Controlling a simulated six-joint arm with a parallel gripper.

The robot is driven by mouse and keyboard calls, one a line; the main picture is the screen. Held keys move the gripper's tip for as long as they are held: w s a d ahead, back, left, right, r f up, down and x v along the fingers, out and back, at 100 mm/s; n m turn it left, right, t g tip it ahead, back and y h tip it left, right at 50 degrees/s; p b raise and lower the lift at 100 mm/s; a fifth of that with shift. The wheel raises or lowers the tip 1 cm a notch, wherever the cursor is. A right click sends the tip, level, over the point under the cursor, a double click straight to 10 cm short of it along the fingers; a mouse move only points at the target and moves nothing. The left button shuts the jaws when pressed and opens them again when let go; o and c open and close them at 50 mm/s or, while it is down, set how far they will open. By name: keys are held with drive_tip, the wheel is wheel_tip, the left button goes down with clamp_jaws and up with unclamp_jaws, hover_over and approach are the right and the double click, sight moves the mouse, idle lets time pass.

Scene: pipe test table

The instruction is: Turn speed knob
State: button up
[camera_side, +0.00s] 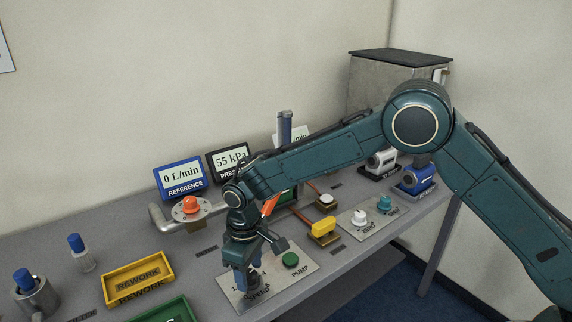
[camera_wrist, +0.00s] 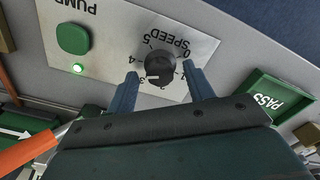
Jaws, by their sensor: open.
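The speed knob (camera_wrist: 160,66) is black with a white pointer mark. It sits on a silver plate (camera_wrist: 207,48) with a numbered dial and the word SPEED. In the wrist view my gripper (camera_wrist: 160,82) is open, one finger on each side of the knob, with visible gaps. Whether the fingers are down at knob height is unclear. In the side view my gripper (camera_side: 246,285) points down over the plate and hides most of the knob. The green pump button (camera_wrist: 72,38) is on the same plate, with a lit green lamp (camera_wrist: 77,68) beside it.
A green PASS tray (camera_wrist: 277,100) lies close by. A yellow REWORK tray (camera_side: 139,283) stands left in the side view. The blue reference display (camera_side: 181,178) reads 0 L/min; the black pressure display (camera_side: 229,160) reads 55 kPa. A yellow-handled valve (camera_side: 323,228) stands to the right.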

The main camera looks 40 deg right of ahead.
drive_tip(key=c, duration=1)
drive_tip(key=shift+m, duration=1.2)
drive_tip(key=o, duration=1)
